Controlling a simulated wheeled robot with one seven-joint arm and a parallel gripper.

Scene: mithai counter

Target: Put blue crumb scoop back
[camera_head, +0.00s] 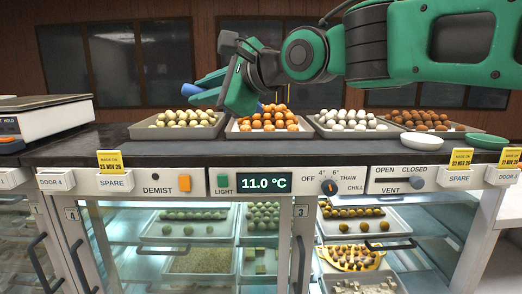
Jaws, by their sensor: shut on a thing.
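A blue scoop (204,95) shows at the left side of my gripper (232,92). My gripper is shut on it and holds it above the counter top, over the gap between the tray of pale yellow sweets (148,131) and the tray of orange sweets (234,132). The gripper's fingers hide part of the scoop, so its exact tilt is hard to tell. No resting place for the scoop can be made out.
Trays of white sweets (322,130) and brown sweets (458,130) stand to the right. A white saucer (414,139) and a green saucer (484,141) lie near the front edge. A scale (45,117) stands at left. Dark counter (95,150) is bare beside it.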

